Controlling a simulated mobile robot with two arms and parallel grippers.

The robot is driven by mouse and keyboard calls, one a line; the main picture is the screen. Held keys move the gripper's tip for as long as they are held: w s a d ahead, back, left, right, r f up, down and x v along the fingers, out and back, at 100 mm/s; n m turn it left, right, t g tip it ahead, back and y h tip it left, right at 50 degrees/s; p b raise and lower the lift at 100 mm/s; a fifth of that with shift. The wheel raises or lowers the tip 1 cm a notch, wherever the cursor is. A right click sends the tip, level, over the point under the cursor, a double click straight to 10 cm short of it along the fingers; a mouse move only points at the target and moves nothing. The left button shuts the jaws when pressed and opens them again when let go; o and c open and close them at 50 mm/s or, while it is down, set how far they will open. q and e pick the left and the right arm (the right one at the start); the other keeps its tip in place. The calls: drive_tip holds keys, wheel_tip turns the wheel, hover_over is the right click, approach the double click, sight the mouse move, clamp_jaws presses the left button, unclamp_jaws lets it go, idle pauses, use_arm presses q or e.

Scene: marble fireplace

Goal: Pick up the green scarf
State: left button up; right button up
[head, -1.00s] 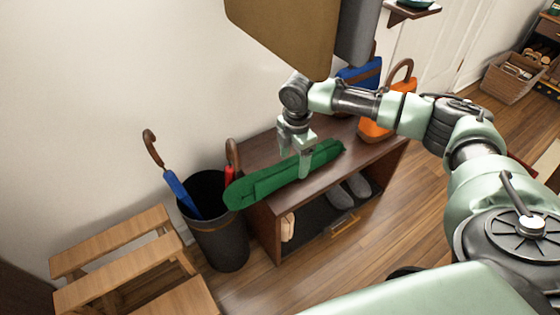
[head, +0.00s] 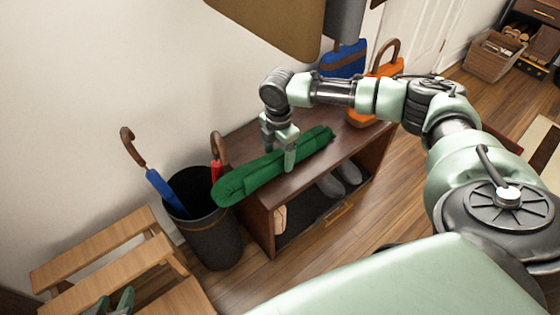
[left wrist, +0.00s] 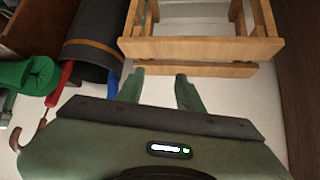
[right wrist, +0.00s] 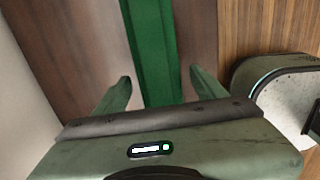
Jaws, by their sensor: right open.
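The green scarf (head: 250,177) lies folded lengthwise on top of the dark wood bench, its near-left end sticking out past the bench edge. My right gripper (head: 279,152) is at the scarf with its fingers on either side of it. In the right wrist view the scarf (right wrist: 152,50) runs between the open, apart fingers (right wrist: 160,88). My left gripper (head: 118,302) shows only its fingertips at the bottom left, over the wooden stool. In the left wrist view its fingers (left wrist: 158,90) are open and empty, and the scarf's end (left wrist: 30,73) shows at the left.
The bench (head: 318,172) has shoes on its lower shelf. A dark umbrella bin (head: 212,240) with blue and red umbrellas stands left of it, by the wooden stool (head: 100,255). A blue bag (head: 343,62) and an orange bag (head: 385,70) sit at the bench's far end.

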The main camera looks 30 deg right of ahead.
use_arm(q)
drive_tip(key=w+r+t, duration=0.1)
drive_tip(key=w+d+r+t, duration=0.1)
drive_tip(key=w+r, duration=0.1)
drive_tip(key=shift+w+d+r+t+h+b, duration=0.25)
drive_tip(key=shift+w+t+h+b, duration=0.05)
drive_tip(key=shift+t+b, duration=0.1)
use_arm(e)
wheel_tip(320, 180, down, 2)
drive_tip(key=shift+f, duration=0.2)
clamp_jaws()
use_arm(q)
drive_tip(key=shift+s+f, duration=0.1)
use_arm(e)
drive_tip(key=shift+r, duration=0.1)
